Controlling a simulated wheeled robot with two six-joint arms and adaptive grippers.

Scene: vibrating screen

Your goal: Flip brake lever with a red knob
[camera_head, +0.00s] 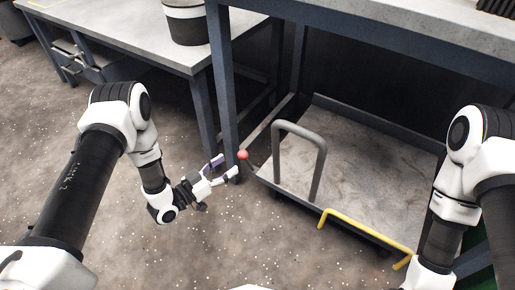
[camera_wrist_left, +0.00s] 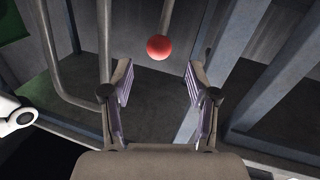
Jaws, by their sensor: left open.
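The red knob (camera_head: 243,155) is at the end of the brake lever, by the left corner of a grey cart under the workbench. In the left wrist view the red knob (camera_wrist_left: 159,47) is ahead of the fingertips, roughly centred between them, with the thin grey lever (camera_wrist_left: 167,14) running up behind it. My left gripper (camera_head: 229,167) is open and empty, just left of the knob. Its two fingers also show spread in the left wrist view (camera_wrist_left: 158,80). My right arm comes in at the right; its gripper is out of the picture.
The cart (camera_head: 375,150) has a grey upright handle (camera_head: 322,165) and a yellow bar (camera_head: 365,230) along its front. A blue table leg (camera_head: 222,95) stands close behind the knob. A bucket (camera_head: 186,22) is on the left table. The speckled floor left of the cart is clear.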

